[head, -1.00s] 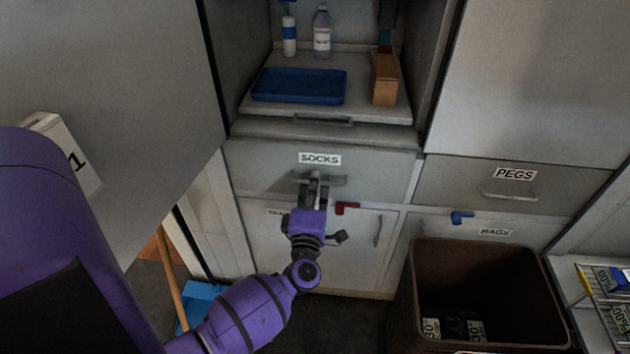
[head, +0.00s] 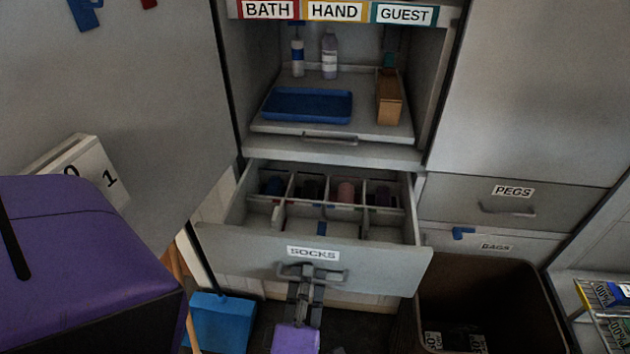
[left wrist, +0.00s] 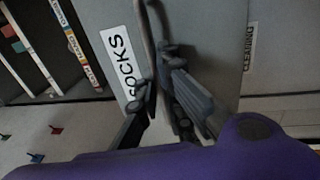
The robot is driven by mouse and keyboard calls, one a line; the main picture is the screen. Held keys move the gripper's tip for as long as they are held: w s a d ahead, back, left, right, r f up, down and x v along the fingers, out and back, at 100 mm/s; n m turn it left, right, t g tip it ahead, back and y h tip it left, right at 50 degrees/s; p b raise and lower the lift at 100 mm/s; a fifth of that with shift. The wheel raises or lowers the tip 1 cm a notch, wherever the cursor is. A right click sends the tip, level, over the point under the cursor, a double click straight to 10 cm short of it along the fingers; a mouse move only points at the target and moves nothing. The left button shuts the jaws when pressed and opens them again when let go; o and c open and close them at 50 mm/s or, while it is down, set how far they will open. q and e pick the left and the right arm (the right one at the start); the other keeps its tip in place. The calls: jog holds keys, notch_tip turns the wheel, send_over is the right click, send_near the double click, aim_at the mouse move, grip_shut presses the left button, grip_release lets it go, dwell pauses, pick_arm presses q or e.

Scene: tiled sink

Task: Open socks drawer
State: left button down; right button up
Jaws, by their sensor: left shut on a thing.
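The socks drawer (head: 345,252) is a grey drawer with a white SOCKS label, pulled well out of the cabinet. Its inside shows dividers and rolled items in several compartments. My left gripper (head: 308,275) is shut on the drawer's handle (head: 290,272) at the middle of the front. In the left wrist view the fingers of my left gripper (left wrist: 170,85) close around the handle bar (left wrist: 148,25), beside the SOCKS label (left wrist: 122,60). My right gripper is not in view.
Above the drawer, a shelf holds a blue tray (head: 306,104), a wooden box (head: 389,97) and bottles (head: 329,55). A brown bin (head: 490,290) stands right of the drawer. The PEGS drawer (head: 465,198) is shut. A blue dustpan (head: 222,318) is at lower left.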

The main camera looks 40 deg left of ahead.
pick_arm(q)
jog(key=r+v, duration=0.2)
jog(key=v, duration=0.9)
jog(key=shift+s+d, duration=0.25)
jog(key=shift+s, duration=0.15)
jog(key=shift+r, duration=0.1)
jog(key=c, duration=2.2)
grip_release()
